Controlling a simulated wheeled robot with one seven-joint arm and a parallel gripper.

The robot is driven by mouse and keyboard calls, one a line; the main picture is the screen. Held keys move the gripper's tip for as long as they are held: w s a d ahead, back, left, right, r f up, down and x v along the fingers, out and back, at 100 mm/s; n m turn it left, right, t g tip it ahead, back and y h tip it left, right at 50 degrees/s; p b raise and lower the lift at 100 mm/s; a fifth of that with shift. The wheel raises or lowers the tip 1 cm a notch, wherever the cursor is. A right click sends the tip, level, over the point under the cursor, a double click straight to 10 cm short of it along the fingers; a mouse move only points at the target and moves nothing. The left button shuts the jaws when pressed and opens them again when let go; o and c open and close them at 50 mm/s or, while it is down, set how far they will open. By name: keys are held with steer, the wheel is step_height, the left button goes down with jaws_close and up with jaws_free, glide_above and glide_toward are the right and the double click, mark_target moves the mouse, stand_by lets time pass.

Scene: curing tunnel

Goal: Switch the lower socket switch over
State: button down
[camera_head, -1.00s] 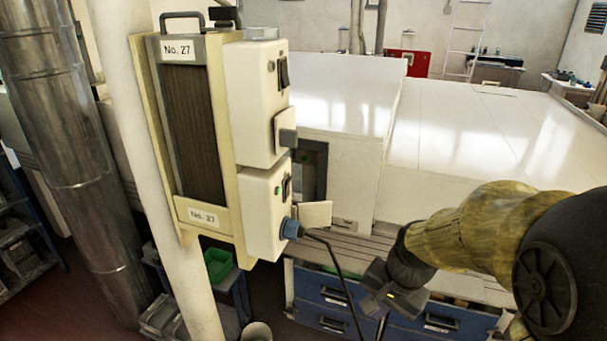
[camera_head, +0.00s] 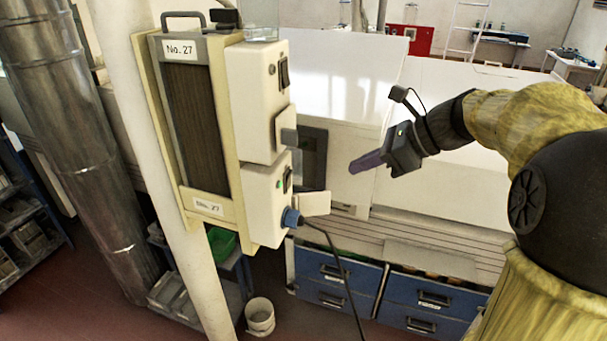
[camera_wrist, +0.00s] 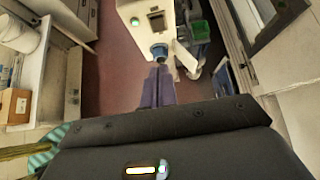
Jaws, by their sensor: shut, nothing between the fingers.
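The lower socket box (camera_head: 264,205) is cream, on the right side of the No. 27 unit. Its dark rocker switch (camera_head: 287,180) sits beside a small green light, above a blue plug (camera_head: 291,217) with a black cable. The switch also shows in the wrist view (camera_wrist: 156,22), past my fingers. My gripper (camera_head: 353,168) is to the right of the box, with its purple fingers together and empty, pointing left toward the switch. In the wrist view the fingers (camera_wrist: 157,82) appear just below the blue plug, apart from the switch. The switch's exact rocker position is too small to tell.
The upper socket box (camera_head: 257,95) has its own switch and a grey covered socket. An open white flap (camera_head: 314,204) sticks out beside the blue plug. A drawer bench (camera_head: 340,285) stands behind. Free air lies between my gripper and the box.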

steer(key=p, duration=0.2)
glide_toward(290, 181)
step_height(290, 181, down, 4)
steer(key=a, duration=0.2)
steer(key=a+p, duration=0.1)
steer(key=shift+w+a+r, duration=0.2)
steer(key=shift+w+a, duration=0.05)
steer(key=shift+w, duration=0.15)
steer(key=shift+w+a, duration=0.2)
steer(key=shift+a, duration=0.3)
steer(key=shift+w+r+p, duration=0.1)
steer(key=shift+p, duration=0.7)
